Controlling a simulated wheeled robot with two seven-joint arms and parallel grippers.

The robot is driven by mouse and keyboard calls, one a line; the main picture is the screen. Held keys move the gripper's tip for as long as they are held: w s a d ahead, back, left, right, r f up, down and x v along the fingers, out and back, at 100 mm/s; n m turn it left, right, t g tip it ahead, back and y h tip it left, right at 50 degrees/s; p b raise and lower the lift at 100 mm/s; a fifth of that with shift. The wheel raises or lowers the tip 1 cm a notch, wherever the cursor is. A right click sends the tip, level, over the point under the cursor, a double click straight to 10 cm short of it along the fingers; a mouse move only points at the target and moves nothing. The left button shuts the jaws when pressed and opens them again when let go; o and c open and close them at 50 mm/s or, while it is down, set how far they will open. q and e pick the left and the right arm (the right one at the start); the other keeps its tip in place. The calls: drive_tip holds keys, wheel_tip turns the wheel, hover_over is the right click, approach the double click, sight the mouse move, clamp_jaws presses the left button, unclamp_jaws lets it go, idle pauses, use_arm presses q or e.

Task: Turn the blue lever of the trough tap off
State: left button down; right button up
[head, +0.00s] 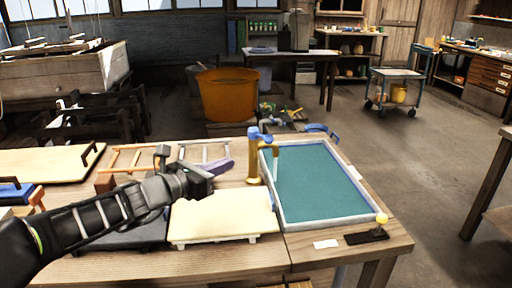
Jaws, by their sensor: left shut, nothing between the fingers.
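The trough tap (254,168) is a yellow-brass post at the left edge of the trough, with its spout pointing right over the basin. Its blue lever (254,134) sits on top. A thin pale streak below the spout looks like running water. The trough (385,222) has a pale grey rim and a teal inside. My left gripper (207,178) is shut and empty, left of the tap and lower in the picture, apart from the lever. My right gripper is out of view.
A cream board (222,216) lies below my left gripper. A purple object (217,166) and small wooden frames (133,158) lie behind it. An orange tub (227,97) stands beyond the table.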

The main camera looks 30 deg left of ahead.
use_arm(q)
drive_tip(key=b, duration=0.2)
approach(260, 136)
drive_tip(key=w+d+f, duration=0.2)
drive_tip(key=w+d, duration=0.1)
drive_tip(key=d, duration=0.1)
drive_tip(key=shift+w+r, duration=0.35)
drive_tip(key=shift+w, duration=0.35)
drive_tip(key=shift+w+d+b, duration=0.75)
drive_tip(key=shift+w+d, duration=0.1)
drive_tip(key=shift+w, duration=0.05)
